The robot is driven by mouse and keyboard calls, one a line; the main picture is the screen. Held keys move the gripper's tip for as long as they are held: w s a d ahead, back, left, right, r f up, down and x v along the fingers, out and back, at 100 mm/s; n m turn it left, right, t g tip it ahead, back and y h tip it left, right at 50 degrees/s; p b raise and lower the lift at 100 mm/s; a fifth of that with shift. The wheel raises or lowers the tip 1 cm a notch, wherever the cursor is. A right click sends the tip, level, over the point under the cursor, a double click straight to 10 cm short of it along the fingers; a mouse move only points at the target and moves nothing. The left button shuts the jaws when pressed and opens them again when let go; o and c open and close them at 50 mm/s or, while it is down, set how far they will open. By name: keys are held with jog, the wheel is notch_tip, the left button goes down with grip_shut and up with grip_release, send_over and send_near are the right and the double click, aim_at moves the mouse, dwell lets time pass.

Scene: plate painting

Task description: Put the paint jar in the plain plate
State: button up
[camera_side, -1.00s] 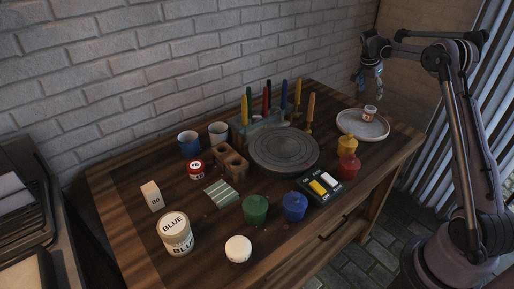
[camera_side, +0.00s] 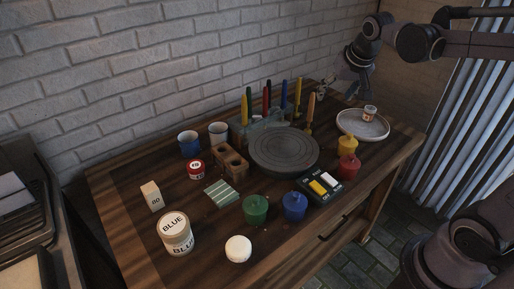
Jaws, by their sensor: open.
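A small white jar with a reddish label (camera_side: 369,113) stands upright in the plain pale grey plate (camera_side: 350,129) at the table's back right. A larger white jar marked BLUE (camera_side: 175,233) stands at the front left, and a small red-and-white jar (camera_side: 196,169) stands left of the middle. The task does not say which jar is meant. My gripper (camera_side: 343,91) is open and above the back right of the table, up and left of the plate. It is apart from the jar in the plate. Its fingers are small and dark in this view, and I see nothing held.
A dark round turntable (camera_side: 284,152) takes the middle. Behind it stand several upright coloured sticks (camera_side: 266,101). Green (camera_side: 256,209), blue (camera_side: 294,206), red (camera_side: 348,167) and yellow (camera_side: 347,146) pots line the front right. A brick wall closes the back.

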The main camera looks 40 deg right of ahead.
jog(key=s+a+f+n+t+y, duration=0.2)
jog(key=s+a+f+n, duration=0.4)
jog(key=s+a, duration=0.5)
jog(key=shift+s+a, duration=0.4)
jog(key=shift+a, duration=0.2)
